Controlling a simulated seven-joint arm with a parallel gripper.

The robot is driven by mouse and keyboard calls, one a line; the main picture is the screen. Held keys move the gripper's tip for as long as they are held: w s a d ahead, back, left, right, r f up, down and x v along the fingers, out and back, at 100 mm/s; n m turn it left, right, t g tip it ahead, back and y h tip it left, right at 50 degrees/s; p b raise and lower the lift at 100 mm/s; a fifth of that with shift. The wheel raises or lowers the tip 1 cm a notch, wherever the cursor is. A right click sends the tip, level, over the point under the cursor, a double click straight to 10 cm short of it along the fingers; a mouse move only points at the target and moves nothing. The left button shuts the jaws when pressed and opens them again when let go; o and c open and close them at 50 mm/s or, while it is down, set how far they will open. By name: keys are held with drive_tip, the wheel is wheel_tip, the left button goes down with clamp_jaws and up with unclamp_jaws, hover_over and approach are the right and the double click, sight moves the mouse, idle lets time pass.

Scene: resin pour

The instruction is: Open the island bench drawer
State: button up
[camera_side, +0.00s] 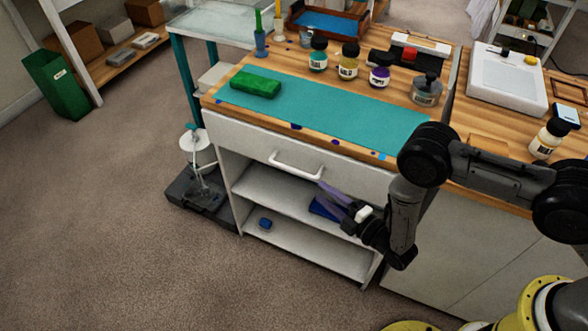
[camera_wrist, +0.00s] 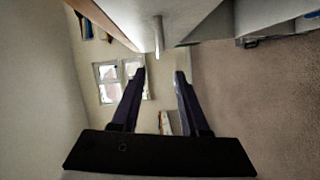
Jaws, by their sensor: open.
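The island bench drawer (camera_side: 240,143) has a wide white front below the wooden top. It looks flush with the bench in the side view. Its pale bar handle (camera_side: 296,168) sticks out from the front, and it also shows in the wrist view (camera_wrist: 158,36). My gripper (camera_side: 322,190) has purple fingers and is just below and right of the handle in the side view. In the wrist view my gripper (camera_wrist: 160,73) is open and empty, with the handle seen above and between the fingertips, apparently apart from them.
Open shelves (camera_side: 270,188) lie under the drawer, with a blue item (camera_side: 324,208) behind my gripper and a small blue block (camera_side: 265,223) below. Several jars, a green block (camera_side: 255,84) and a teal mat (camera_side: 330,108) are on top. The floor in front is clear.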

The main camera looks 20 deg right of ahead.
sight(294, 169)
drive_tip(key=x, duration=1.2)
drive_tip(key=shift+r, duration=0.1)
drive_tip(key=shift+c, duration=0.2)
clamp_jaws()
idle(0.9)
